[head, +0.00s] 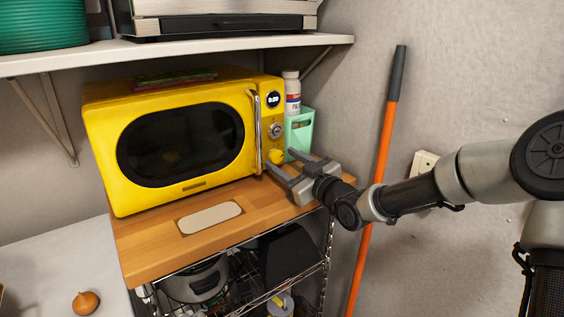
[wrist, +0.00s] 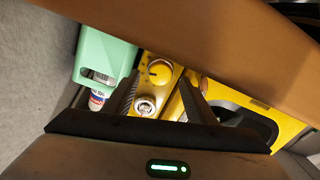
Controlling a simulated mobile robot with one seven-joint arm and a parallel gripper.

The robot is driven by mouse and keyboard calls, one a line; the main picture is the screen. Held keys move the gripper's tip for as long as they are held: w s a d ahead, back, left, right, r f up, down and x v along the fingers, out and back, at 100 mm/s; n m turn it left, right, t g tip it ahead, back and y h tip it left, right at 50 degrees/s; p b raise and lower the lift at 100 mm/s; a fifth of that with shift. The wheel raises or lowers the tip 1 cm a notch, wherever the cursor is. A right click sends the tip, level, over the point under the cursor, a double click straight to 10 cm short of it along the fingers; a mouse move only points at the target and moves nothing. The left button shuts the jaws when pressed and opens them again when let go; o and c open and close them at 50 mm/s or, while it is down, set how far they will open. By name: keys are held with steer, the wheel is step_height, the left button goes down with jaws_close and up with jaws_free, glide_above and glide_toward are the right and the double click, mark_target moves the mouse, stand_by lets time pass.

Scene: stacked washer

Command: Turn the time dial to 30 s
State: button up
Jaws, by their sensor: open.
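The yellow microwave (head: 180,135) stands on the wooden shelf top, its control panel at the right of its front. The panel has a small round lit display (head: 273,99); its digits are too small to read surely. Below it are a silver dial (head: 276,130) and a yellow dial (head: 276,156). I cannot tell which sets the time. My gripper (head: 280,161) is open and empty, low in front of the panel near the yellow dial. In the wrist view the yellow dial (wrist: 159,71) and silver dial (wrist: 145,106) show between my fingers; contact cannot be told.
A mint-green holder (head: 299,133) and a white bottle (head: 292,92) stand right of the microwave. The microwave's vertical handle (head: 256,130) is just left of the panel. The wooden top (head: 150,242) runs beneath, and an orange pole (head: 384,150) leans on the wall.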

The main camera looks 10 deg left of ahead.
steer(key=shift+w+a, duration=0.5)
steer(key=c, duration=1)
steer(key=shift+r+m+p, duration=0.15)
steer(key=shift+m+p, duration=0.25)
steer(key=shift+m, duration=1.1)
steer(key=o, duration=1)
